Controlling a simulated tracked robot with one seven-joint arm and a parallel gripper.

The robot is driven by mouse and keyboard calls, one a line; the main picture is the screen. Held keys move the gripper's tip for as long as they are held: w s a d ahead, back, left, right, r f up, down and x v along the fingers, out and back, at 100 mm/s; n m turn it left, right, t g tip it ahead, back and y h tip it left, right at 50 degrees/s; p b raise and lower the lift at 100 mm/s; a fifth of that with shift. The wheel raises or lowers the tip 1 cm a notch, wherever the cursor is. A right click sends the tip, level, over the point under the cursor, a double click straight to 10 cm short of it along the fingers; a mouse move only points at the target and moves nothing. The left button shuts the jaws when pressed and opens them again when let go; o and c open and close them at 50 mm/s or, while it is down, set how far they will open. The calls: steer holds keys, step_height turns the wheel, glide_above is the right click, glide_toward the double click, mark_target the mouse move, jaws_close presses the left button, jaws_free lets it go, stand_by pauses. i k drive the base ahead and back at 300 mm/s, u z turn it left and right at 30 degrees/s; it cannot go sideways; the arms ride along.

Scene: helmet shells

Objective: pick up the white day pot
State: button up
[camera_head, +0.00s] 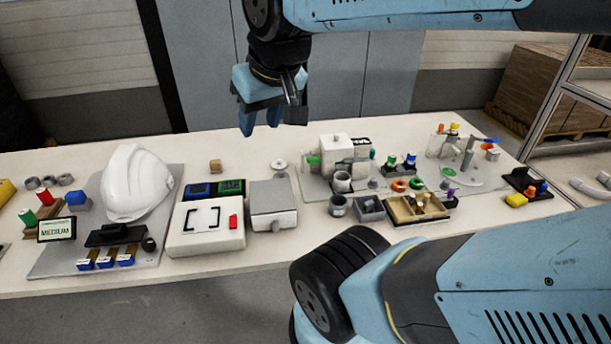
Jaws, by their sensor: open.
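I cannot tell for certain which thing is the white day pot. A small cup (342,182) with a pale rim stands at the front of a white machine (335,150), right of the table's middle. A darker grey cup (337,206) stands just in front of it. A small white round piece with a knob (279,165) lies to the left of the machine. My gripper (262,120) is open, points down and appears empty. It hangs high over the back of the table, up and left of the cups, apart from everything.
A white helmet (133,184) stands on a grey board at left. A white box (206,244) and a grey box (273,208) lie mid-table. A wooden tray (417,214) and dark grey bin (369,209) sit right of the cups. Bare table (240,148) shows at the back.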

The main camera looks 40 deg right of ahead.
mark_target(342, 179)
steer(key=z, duration=0.15)
steer(key=i, duration=0.1)
steer(key=u, duration=1.15)
steer(key=k, duration=1.95)
steer(key=z, duration=1.65)
steer(key=i, duration=1.05)
steer(key=z, duration=0.05)
